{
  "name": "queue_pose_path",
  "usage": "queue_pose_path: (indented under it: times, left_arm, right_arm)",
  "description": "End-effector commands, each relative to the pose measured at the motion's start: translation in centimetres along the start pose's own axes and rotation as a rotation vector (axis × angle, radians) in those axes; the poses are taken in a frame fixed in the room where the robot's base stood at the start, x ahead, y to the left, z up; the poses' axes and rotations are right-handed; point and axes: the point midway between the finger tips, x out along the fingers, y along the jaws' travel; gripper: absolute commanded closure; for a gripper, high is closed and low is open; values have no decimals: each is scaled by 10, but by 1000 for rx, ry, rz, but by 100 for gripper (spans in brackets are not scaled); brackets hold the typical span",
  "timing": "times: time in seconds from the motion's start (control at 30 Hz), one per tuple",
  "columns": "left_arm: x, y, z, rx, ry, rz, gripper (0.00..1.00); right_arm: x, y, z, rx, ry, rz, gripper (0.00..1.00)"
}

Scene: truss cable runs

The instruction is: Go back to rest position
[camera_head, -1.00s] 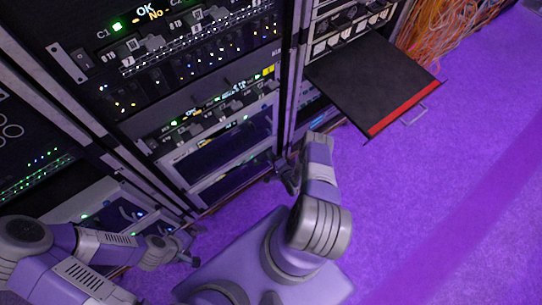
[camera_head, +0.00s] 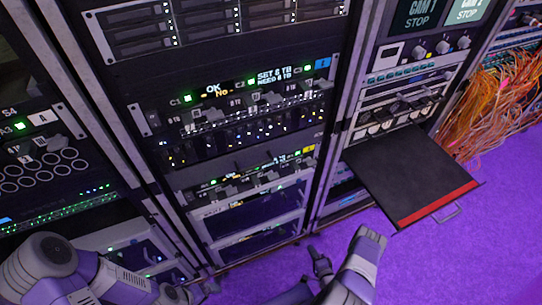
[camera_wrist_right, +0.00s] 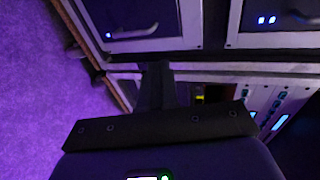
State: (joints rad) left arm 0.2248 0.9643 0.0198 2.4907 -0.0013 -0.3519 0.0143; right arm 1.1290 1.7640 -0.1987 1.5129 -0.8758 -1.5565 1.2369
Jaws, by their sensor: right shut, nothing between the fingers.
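My right gripper (camera_head: 318,258) is shut and empty, low in front of the racks at the bottom centre of the head view. In the right wrist view, its dark fingers (camera_wrist_right: 157,82) are together, pointing at the lower rack fronts. My left arm comes in at the bottom left of the head view. My left gripper (camera_head: 207,287) is small and dark near the foot of the racks, and I cannot make out its fingers.
The middle rack (camera_head: 250,215) stands close in front of my grippers. A black shelf with a red edge (camera_head: 415,180) juts out at the right. Orange cables (camera_head: 500,105) hang beyond it. Purple floor (camera_head: 480,250) is clear at the lower right.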

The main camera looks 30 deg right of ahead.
Motion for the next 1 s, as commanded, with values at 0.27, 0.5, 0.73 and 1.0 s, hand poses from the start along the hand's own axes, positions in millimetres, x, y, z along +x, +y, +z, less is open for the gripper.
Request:
queue_pose_path:
  times: [0.27, 0.5, 0.73, 1.0]
  left_arm:
    - [-5, 2, 0, 0, 0, 0, 0]
    - [-25, 9, 1, 0, 0, 0, 0]
    - [-41, 15, 2, 0, 0, 0, 0]
    - [-48, 18, 2, 0, 0, 0, 0]
  right_arm:
    - [18, -18, 9, -86, -27, 79, 100]
    - [41, -97, 91, -473, -283, 433, 100]
    - [-44, -175, 201, -840, -760, 678, 100]
    - [-133, -211, 246, -1018, -1091, 753, 100]
